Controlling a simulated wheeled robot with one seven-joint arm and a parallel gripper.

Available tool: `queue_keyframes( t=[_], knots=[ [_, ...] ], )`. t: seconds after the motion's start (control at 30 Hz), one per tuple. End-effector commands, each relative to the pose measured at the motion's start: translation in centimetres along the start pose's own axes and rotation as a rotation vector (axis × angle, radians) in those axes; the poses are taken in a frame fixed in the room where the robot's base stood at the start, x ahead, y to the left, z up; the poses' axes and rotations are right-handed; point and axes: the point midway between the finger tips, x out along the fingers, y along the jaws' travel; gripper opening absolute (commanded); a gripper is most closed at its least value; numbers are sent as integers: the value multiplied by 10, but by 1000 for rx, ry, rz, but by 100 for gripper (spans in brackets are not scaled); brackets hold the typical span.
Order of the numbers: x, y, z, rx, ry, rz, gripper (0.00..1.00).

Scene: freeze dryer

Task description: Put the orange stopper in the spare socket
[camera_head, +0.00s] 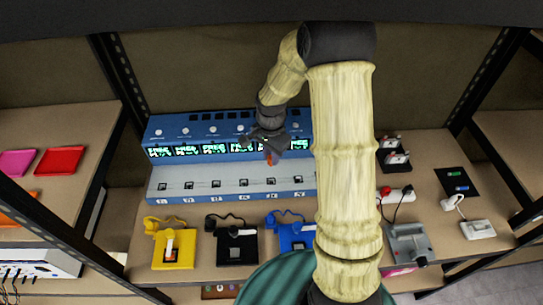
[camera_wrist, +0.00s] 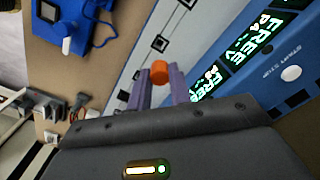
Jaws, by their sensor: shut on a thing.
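The orange stopper (camera_head: 269,158) is held at the tips of my gripper (camera_head: 268,152), above the pale ledge of a blue machine (camera_head: 230,188). In the wrist view, the stopper (camera_wrist: 160,72) sits between the two purple fingers of my gripper (camera_wrist: 160,82), which are shut on it. The ledge has a row of several small dark square sockets, one below my gripper (camera_head: 243,182) and another to its right (camera_head: 270,181). The stopper is apart from the ledge in the head view. I cannot tell which socket is the spare one.
Lit green screens (camera_head: 213,149) line the machine; those in the wrist view read FREE. A yellow device (camera_head: 158,262), a black device (camera_head: 222,256) and a blue device (camera_head: 283,246) stand in front. My arm hides the machine's right end. A grey device (camera_head: 408,243) stands right.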

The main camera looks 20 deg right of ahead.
Motion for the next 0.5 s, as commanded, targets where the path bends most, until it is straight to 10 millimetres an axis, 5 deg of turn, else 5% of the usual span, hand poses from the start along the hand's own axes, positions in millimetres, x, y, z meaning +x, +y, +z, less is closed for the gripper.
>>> queue_keyframes(
  t=[0.5],
  knots=[
    [6, -13, -8, -165, 0, -1, 0]
  ],
)
